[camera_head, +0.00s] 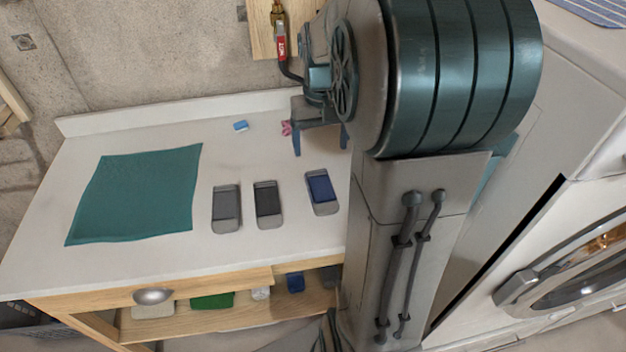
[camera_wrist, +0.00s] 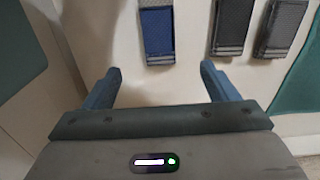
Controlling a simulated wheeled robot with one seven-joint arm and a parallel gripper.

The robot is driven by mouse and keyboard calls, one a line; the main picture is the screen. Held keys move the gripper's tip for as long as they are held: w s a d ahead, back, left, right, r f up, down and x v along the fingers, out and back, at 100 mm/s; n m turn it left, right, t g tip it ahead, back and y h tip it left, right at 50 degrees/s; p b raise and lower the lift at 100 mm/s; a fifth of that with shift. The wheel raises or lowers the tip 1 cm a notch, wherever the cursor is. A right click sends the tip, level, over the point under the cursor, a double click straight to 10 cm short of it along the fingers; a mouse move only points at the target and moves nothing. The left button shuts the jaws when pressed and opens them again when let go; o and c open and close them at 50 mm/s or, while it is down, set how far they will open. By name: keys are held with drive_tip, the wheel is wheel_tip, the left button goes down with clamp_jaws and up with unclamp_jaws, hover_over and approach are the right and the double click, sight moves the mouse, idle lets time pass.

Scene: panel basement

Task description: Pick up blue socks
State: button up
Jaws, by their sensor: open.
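The blue socks (camera_head: 321,190) lie folded flat on the white countertop, at the right end of a row of three folded pairs. In the wrist view the blue socks (camera_wrist: 157,30) lie beyond and between my open fingertips, with a gap to them. My gripper (camera_head: 321,139) is open and empty, fingers pointing down, behind the blue socks in the head view. It also shows in the wrist view (camera_wrist: 160,70). My arm hides the counter's right end in the head view.
Black socks (camera_head: 268,204) and grey socks (camera_head: 227,208) lie left of the blue ones. A teal cloth (camera_head: 139,194) covers the counter's left part. A small blue-and-white item (camera_head: 240,126) and a pink item (camera_head: 286,128) lie at the back. A washing machine (camera_head: 570,270) stands right.

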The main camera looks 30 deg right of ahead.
hover_over(321, 187)
drive_tip(key=f, duration=0.8)
drive_tip(key=shift+w, duration=0.3)
drive_tip(key=shift+s+f, duration=0.2)
drive_tip(key=shift+f, duration=1.2)
drive_tip(key=shift+s+f, duration=0.15)
drive_tip(key=shift+f, duration=1.25)
drive_tip(key=c, duration=1.1)
drive_tip(key=shift+o, duration=0.2)
